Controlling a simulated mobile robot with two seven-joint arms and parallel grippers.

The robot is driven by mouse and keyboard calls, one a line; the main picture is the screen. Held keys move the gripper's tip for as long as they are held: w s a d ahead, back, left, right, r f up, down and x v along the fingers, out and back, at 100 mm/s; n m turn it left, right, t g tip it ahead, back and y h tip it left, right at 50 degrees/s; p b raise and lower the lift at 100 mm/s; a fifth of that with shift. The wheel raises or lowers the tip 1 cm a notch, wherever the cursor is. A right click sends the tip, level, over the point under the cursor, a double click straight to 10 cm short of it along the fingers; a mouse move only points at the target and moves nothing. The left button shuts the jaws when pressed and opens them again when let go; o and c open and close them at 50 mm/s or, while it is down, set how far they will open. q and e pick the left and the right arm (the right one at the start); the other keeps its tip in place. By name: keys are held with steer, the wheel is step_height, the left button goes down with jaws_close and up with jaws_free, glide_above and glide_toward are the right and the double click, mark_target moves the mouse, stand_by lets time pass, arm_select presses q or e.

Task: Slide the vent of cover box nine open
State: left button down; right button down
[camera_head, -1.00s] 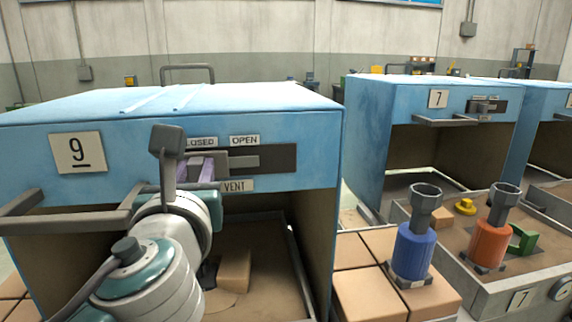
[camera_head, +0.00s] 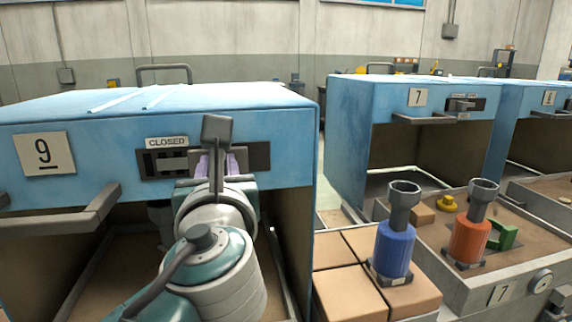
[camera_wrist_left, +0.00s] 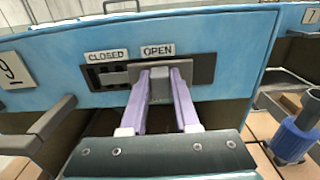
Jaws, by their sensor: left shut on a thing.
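Cover box nine (camera_head: 292,150) is the blue box at left with the "9" plate (camera_head: 43,153). Its vent (camera_head: 260,155) is a dark recessed strip on the front, with a sliding knob (camera_wrist_left: 160,84) below "CLOSED" and "OPEN" labels. In the left wrist view the knob is beneath the OPEN label (camera_wrist_left: 157,50), and dark openings (camera_wrist_left: 100,76) show beneath the CLOSED label (camera_wrist_left: 106,56). My left gripper (camera_head: 217,164) is shut on the knob, one purple finger on each side. In the head view my arm hides the OPEN label. My right gripper is out of view.
A grey bar handle (camera_head: 70,213) juts from box nine's front, left of my arm. Box seven (camera_head: 350,130) stands at right. Blue (camera_head: 394,248) and orange (camera_head: 468,240) cylinders stand at the right, the blue one on tan blocks (camera_head: 345,292).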

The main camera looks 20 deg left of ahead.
arm_select(q)
steer(key=shift+d, duration=0.15)
steer(key=c, duration=0.8)
jaws_free()
steer(key=shift+w+d, duration=0.1)
steer(key=shift+o, duration=0.8)
steer(key=v, duration=1)
steer(key=shift+a, duration=0.2)
